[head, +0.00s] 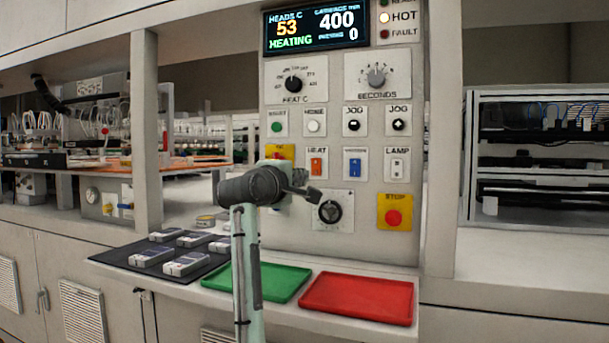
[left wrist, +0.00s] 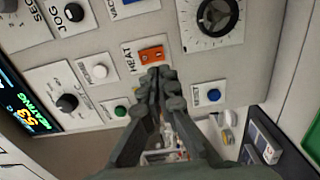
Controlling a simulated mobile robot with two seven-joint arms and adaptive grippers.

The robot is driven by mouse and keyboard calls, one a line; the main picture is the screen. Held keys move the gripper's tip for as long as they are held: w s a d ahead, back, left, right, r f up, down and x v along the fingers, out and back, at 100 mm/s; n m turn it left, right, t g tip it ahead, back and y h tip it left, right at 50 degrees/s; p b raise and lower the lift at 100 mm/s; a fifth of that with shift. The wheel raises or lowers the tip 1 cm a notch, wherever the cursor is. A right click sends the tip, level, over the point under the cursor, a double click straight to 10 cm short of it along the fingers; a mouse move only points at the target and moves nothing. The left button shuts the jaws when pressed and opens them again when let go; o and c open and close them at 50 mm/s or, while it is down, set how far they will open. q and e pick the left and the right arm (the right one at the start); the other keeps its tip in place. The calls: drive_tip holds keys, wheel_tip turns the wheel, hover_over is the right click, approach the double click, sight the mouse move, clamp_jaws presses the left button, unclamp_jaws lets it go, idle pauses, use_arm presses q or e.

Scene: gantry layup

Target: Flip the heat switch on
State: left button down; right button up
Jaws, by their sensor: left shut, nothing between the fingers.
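The heat switch (head: 316,166) is an orange rocker under the label HEAT on the grey control panel (head: 345,240). It also shows in the left wrist view (left wrist: 152,54), just beyond my fingertips. My left gripper (head: 312,194) is shut and empty, a little below the heat switch in the head view. Its fingertips (left wrist: 158,76) are close together in the left wrist view; whether they touch the switch or panel I cannot tell. The display (head: 316,26) reads 53 and HEATING. My right gripper is not in view.
A blue switch (head: 355,165), a lamp switch (head: 397,165) and a red stop button (head: 394,217) are nearby. A dial (head: 330,211) sits below. A green tray (head: 283,287), a red tray (head: 358,299) and a dark mat (head: 122,258) with several packs lie on the ledge.

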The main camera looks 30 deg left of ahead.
use_arm(q)
drive_tip(key=s, duration=0.2)
drive_tip(key=s+f, duration=0.1)
drive_tip(key=s+d, duration=0.1)
drive_tip(key=s, duration=0.1)
drive_tip(key=shift+s+d+f+b, duration=0.1)
drive_tip(key=shift+s+f+b, duration=0.15)
drive_tip(key=shift+s+b, duration=0.05)
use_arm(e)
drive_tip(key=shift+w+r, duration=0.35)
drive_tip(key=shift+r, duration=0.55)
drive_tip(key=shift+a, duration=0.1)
